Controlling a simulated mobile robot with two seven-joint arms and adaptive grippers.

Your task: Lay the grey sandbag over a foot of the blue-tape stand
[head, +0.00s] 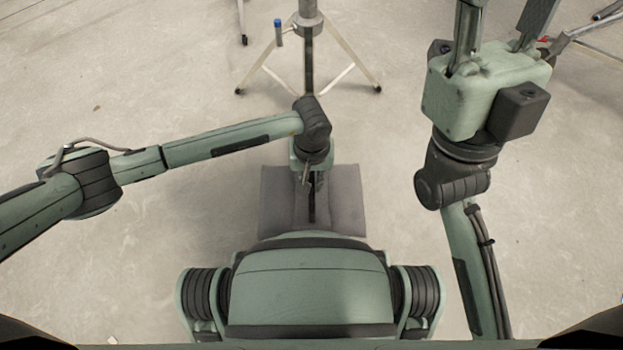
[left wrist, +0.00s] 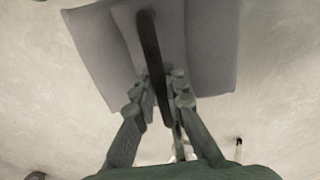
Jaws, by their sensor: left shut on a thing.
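The grey sandbag (head: 345,205) hangs below my left gripper (head: 311,185), in front of my body. In the left wrist view, the left gripper (left wrist: 162,100) is shut on the bag's dark strap (left wrist: 150,45), with the grey bag (left wrist: 205,60) spread on both sides of it. A light stand (head: 308,20) with a small blue mark on a knob stands at the top of the head view, beyond the bag. Its pale feet (head: 357,66) splay left and right on the floor. My right gripper (head: 500,22) is raised at the upper right, fingers apart and seemingly empty; its tips are cut off.
Other stand legs (head: 590,32) show at the upper right, behind my right gripper. Another dark-tipped leg (head: 242,22) is at the top, left of the stand. The concrete floor (head: 170,80) is otherwise mostly clear between the bag and the stand.

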